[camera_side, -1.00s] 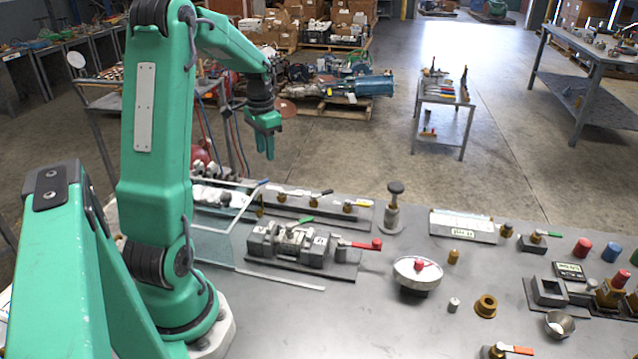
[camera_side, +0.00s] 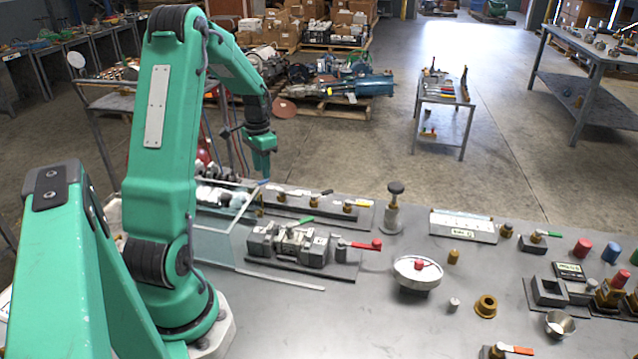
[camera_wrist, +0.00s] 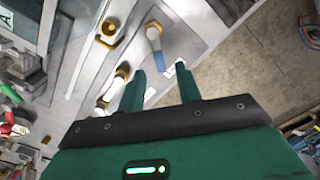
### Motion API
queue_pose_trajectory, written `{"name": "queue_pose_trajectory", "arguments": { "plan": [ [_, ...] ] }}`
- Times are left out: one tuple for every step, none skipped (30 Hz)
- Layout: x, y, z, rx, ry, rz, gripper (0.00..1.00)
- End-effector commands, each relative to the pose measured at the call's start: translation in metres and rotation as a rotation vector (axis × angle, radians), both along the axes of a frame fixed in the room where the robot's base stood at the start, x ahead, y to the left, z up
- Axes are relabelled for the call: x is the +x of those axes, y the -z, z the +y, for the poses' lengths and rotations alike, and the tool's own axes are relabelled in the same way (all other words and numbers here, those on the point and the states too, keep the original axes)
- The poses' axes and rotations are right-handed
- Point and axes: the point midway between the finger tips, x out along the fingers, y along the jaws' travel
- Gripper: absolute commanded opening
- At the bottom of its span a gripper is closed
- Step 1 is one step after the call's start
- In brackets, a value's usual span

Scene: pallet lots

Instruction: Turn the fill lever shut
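Several small levers stand on a valve rail (camera_side: 310,205) at the back of the bench; I cannot tell which one is the fill lever. A blue-handled lever (camera_wrist: 154,38) lies just ahead of my gripper in the wrist view; its blue end (camera_side: 263,182) shows at the rail's left in the side view. A yellow-handled lever (camera_side: 362,204) and a dark-handled one (camera_side: 321,192) are farther right on the rail. My gripper (camera_side: 262,170) hangs above the rail's left end, pointing down. In the wrist view its two fingers (camera_wrist: 160,85) are apart with nothing held between them.
A clear panel (camera_side: 215,245) stands upright left of the rail. A grey clamp block (camera_side: 290,243) with a green lever (camera_side: 299,220) and a red lever (camera_side: 365,245) sits in front. A dark-knobbed post (camera_side: 393,210) stands to the right.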

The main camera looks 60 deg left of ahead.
Motion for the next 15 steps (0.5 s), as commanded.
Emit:
{"name": "queue_pose_trajectory", "arguments": {
  "plan": [
    [0.000, 0.007, 0.000, -0.002, 0.000, 0.002, 0.34],
    [0.000, 0.010, 0.000, -0.002, 0.000, 0.002, 0.34],
    [0.000, 0.014, 0.000, -0.002, 0.000, 0.002, 0.34],
    [0.000, 0.017, 0.000, -0.002, 0.000, 0.002, 0.34],
    [0.000, 0.019, 0.000, -0.001, 0.000, 0.001, 0.34],
    [0.000, 0.022, 0.000, -0.001, 0.000, 0.001, 0.34],
    [0.000, 0.024, 0.000, -0.001, 0.000, 0.002, 0.34],
    [0.000, 0.025, 0.000, -0.001, 0.000, 0.002, 0.34],
    [0.000, 0.027, 0.000, -0.001, 0.000, 0.001, 0.34],
    [0.000, 0.028, 0.000, -0.001, 0.000, 0.001, 0.34],
    [0.000, 0.028, 0.000, -0.001, 0.000, 0.001, 0.34],
    [0.000, 0.028, 0.000, 0.000, 0.000, 0.000, 0.34],
    [0.000, 0.029, 0.000, 0.000, 0.000, 0.000, 0.34],
    [0.000, 0.029, 0.000, 0.000, 0.000, 0.000, 0.34],
    [0.000, 0.029, 0.000, 0.000, 0.000, 0.000, 0.34]
  ]
}}
